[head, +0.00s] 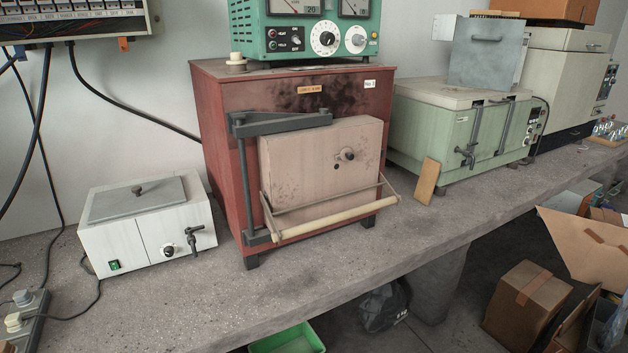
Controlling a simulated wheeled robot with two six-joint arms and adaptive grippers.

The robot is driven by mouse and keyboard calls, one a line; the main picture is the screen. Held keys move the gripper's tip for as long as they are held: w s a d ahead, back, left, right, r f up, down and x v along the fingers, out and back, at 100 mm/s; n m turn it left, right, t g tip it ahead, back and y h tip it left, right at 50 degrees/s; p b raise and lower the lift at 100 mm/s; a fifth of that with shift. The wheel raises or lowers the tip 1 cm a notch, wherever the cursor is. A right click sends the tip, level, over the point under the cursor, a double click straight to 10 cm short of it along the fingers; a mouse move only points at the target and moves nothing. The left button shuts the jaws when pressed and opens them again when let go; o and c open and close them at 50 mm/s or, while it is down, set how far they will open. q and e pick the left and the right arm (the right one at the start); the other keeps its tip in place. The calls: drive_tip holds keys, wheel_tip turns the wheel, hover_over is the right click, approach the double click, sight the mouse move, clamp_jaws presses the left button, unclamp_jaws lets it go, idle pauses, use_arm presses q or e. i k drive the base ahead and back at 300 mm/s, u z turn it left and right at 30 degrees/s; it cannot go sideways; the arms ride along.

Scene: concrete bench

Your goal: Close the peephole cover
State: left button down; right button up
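A red furnace (225,120) stands on the concrete bench, with a pale pinkish door (300,165) on its front. The door appears closed against the furnace body. Near the door's middle right is a small round peephole cover (347,155) with a dark knob-like centre. A small dark spot (336,167) shows just below and left of it; I cannot tell for sure whether it is the open peephole or a pivot. Neither of my grippers is in view.
A pale handle bar (335,218) juts out below the door on metal arms. A grey hinge post (245,180) stands at its left. The bench front (300,275) is clear.

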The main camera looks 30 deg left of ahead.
sight(347, 154)
drive_tip(key=u, duration=0.8)
drive_tip(key=i, duration=0.6)
drive_tip(key=z, duration=0.4)
